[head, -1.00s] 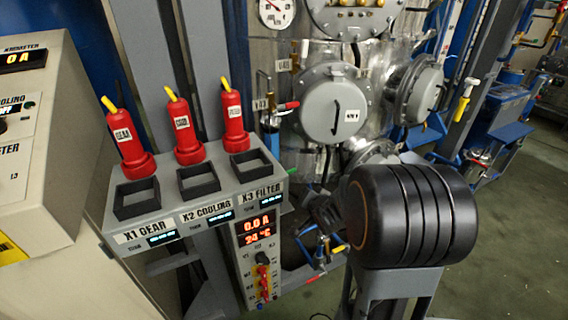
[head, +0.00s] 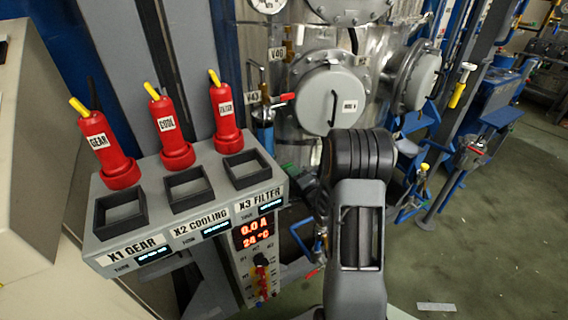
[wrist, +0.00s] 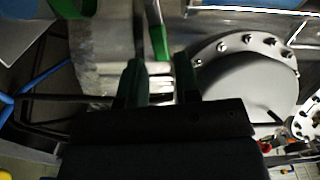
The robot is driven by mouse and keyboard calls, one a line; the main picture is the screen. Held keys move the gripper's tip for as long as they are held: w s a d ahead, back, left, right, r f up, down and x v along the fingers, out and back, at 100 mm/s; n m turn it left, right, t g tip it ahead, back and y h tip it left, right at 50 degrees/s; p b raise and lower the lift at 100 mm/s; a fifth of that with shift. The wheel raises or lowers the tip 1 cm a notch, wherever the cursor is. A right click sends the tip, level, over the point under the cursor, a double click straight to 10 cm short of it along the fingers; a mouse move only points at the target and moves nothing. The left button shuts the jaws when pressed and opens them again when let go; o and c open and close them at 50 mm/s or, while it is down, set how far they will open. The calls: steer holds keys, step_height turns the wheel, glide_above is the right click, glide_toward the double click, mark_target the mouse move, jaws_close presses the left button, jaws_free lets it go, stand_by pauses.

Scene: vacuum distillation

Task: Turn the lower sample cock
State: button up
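In the wrist view my gripper (wrist: 158,77) has two dark green fingers standing apart, with pale metal showing between them. A bright green handle (wrist: 160,42) on a thin metal stem is beyond the fingertips, near the gap. I cannot tell whether it is the lower sample cock or whether a finger touches it. In the head view a red-handled cock (head: 287,97) sits on the vessel beside a label that looks like V43. My arm hides the area below and right of it, so no lower cock is clear there.
The steel vessel (head: 306,48) carries a round grey flanged cover (head: 330,100), also large at right in the wrist view (wrist: 243,82). A control box (head: 195,213) with several red plugs stands left of my arm. Blue frames are at right, with open floor (head: 480,220) in front.

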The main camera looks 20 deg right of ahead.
mark_target(287, 167)
steer(key=w, duration=0.7)
steer(key=shift+w+a, duration=0.15)
steer(key=shift+a, duration=0.25)
jaws_close()
